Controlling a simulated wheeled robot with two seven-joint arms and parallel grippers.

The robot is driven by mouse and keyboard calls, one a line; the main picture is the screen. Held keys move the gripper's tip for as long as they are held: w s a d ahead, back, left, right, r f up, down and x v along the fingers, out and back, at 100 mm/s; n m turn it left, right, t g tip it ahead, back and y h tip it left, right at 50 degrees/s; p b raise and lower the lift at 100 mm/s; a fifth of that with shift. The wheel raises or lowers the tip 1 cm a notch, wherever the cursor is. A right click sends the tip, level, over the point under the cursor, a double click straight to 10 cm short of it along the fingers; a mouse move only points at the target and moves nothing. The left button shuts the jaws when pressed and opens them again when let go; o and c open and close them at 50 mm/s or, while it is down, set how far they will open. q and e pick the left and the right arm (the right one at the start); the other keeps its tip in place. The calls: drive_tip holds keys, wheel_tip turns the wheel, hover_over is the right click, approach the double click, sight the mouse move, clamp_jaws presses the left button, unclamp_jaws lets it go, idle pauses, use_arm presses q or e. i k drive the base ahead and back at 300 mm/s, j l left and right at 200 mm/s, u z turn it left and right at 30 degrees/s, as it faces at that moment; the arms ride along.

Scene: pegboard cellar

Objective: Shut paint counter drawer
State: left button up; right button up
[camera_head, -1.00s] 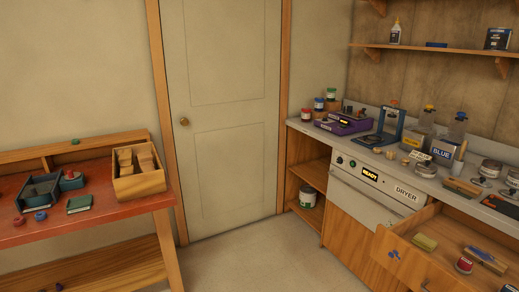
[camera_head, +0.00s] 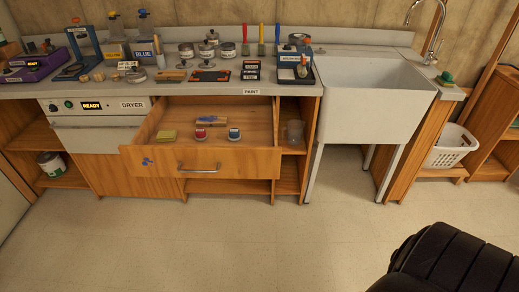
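The paint counter drawer (camera_head: 235,165) is pulled open below the counter, under the white PAINT label (camera_head: 251,92). It has a wooden front with a metal bar handle (camera_head: 199,169) and a blue mark at its left. Neither of my grippers is in view.
A dryer (camera_head: 97,110) stands left of the drawer. A white sink (camera_head: 366,100) on legs stands to its right. The counter top (camera_head: 225,88) holds jars, bottles and tools. A dark rounded object (camera_head: 450,262) fills the bottom right corner. The floor (camera_head: 220,235) before the drawer is clear.

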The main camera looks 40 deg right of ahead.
sight(257, 155)
drive_tip(key=z, duration=0.7)
